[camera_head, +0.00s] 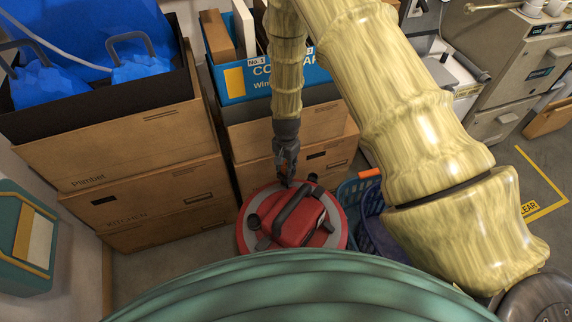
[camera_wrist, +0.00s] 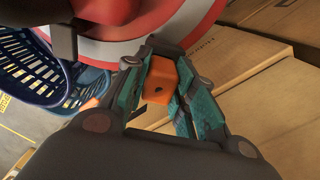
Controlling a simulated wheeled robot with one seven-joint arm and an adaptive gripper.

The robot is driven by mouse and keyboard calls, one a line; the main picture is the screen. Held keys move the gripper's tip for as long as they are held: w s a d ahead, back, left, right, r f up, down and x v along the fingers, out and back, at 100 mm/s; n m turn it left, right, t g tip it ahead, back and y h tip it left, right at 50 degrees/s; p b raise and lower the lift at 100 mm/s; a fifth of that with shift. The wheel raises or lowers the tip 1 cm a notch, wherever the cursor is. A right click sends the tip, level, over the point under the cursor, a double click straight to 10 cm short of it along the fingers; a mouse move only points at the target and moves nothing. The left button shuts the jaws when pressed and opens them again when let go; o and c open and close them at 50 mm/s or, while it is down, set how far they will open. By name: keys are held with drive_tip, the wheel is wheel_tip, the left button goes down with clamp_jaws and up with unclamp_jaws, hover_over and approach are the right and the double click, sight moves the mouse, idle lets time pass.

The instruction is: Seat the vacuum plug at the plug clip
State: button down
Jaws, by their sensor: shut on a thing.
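The plug is too small to make out in the head view. Beyond the fingertips is the vacuum's red and pale rim (camera_wrist: 140,48). A dark bracket (camera_wrist: 64,38) stands at that rim; I cannot tell whether it is the plug clip.
Stacked cardboard boxes (camera_head: 160,150) stand left of the vacuum and more (camera_head: 330,150) behind it. Blue baskets (camera_head: 375,215) stand close on its right, with an orange piece (camera_head: 369,173) at the rim. A teal case (camera_head: 25,240) is at far left. Open floor is small.

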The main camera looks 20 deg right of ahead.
drive_tip(key=shift+f, duration=0.2)
drive_tip(key=c, duration=1.1)
unclamp_jaws()
drive_tip(key=shift+r, duration=0.1)
drive_tip(key=shift+r+p, duration=2.65)
drive_tip(key=shift+r, duration=1.25)
